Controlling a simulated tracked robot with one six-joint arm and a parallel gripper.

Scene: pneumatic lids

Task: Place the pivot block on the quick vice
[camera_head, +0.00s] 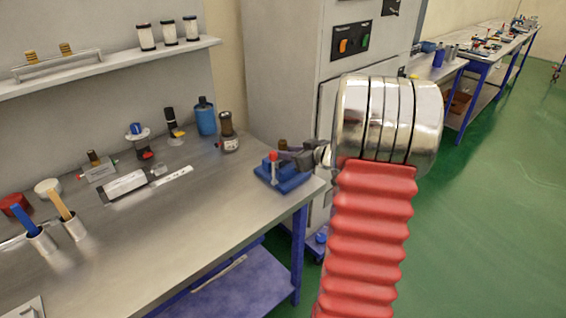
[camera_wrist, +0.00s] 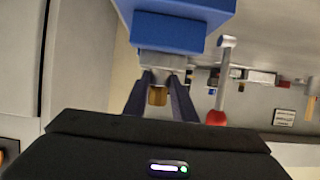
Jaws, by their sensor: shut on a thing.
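The quick vice (camera_head: 284,181), a blue base with a red-knobbed lever, stands at the table's right front corner. In the wrist view its blue body (camera_wrist: 180,35) fills the top, upside down, with the red knob to the right. My gripper (camera_head: 302,157) is at the vice, reaching in from the right. In the wrist view my gripper (camera_wrist: 161,86) is shut on the brass part of what appears to be the pivot block (camera_wrist: 157,97). A grey part adjoins the blue body there; whether block and vice touch is unclear. The block's brown top shows above my fingers in the head view.
A dark bottle (camera_head: 227,133) and a blue bottle (camera_head: 205,116) stand behind the vice. A grey cabinet (camera_head: 285,80) rises beyond the table's right end. Two cups with tools (camera_head: 72,227) stand at the left. The front middle of the table is bare.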

